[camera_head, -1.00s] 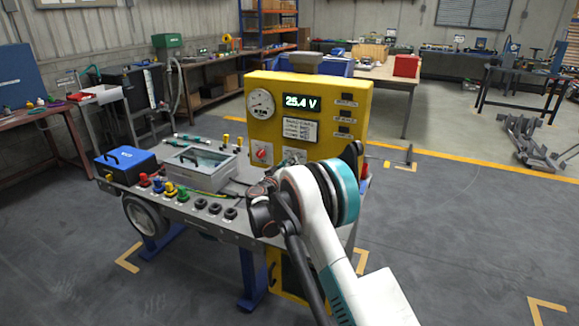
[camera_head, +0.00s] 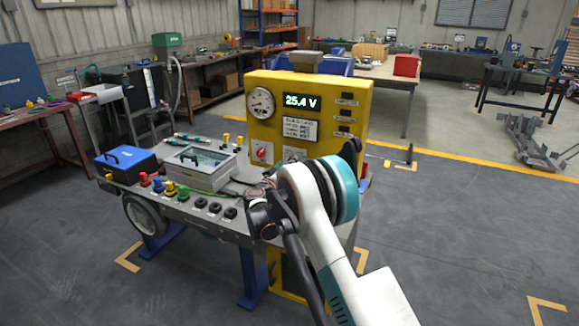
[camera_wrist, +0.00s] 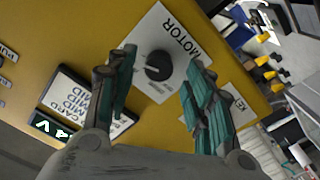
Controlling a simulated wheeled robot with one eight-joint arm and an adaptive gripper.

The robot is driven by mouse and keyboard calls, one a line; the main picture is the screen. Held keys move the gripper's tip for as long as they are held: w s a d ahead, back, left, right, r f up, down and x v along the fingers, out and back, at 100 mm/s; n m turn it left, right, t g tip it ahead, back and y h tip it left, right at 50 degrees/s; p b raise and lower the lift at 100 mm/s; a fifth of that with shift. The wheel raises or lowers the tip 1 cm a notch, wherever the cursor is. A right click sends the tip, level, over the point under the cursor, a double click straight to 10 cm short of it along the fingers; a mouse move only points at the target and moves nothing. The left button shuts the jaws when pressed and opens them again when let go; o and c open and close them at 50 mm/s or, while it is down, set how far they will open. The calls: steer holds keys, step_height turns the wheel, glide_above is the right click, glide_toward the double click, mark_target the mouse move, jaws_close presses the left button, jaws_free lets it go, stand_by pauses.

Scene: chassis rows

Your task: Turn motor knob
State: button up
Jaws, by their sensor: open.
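The motor knob (camera_wrist: 158,66) is a round black knob with a pale mark, on a white plate labelled MOTOR (camera_wrist: 165,38). In the wrist view it appears between the two green-padded fingers of my gripper (camera_wrist: 161,72). The fingers are open, with a gap on each side of the knob; I see no contact. In the head view the pale motor plate (camera_head: 294,153) is on the lower front of the yellow panel (camera_head: 350,105), partly behind my arm. My gripper is mostly hidden there.
A plate labelled KEY (camera_wrist: 236,108) is beside the motor plate. The panel carries a round gauge (camera_head: 260,103), a display reading 25.4 V (camera_head: 301,101) and a red knob (camera_head: 261,153). A grey box (camera_head: 208,174), a blue case (camera_head: 125,163) and several connectors crowd the bench.

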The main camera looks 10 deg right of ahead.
steer(key=v, duration=1)
steer(key=shift+s+a, duration=0.2)
steer(key=shift+s, duration=0.1)
steer(key=s+d+r+g+y, duration=0.25)
steer(key=s+d+r, duration=0.4)
steer(key=s, duration=0.35)
steer(key=s+d+r+g+y, duration=0.1)
steer(key=s+d+r+g, duration=0.2)
steer(key=s+d+r, duration=0.35)
steer(key=s+a+f+g+y, duration=0.1)
steer(key=s+a+y, duration=0.1)
steer(key=s, duration=1.5)
steer(key=s+a+f+n+g+y, duration=0.1)
steer(key=s+y, duration=0.4)
steer(key=s, duration=1.1)
steer(key=a+f, duration=0.1)
steer(key=a, duration=0.1)
steer(key=shift+s+a, duration=0.25)
steer(key=shift+s, duration=0.1)
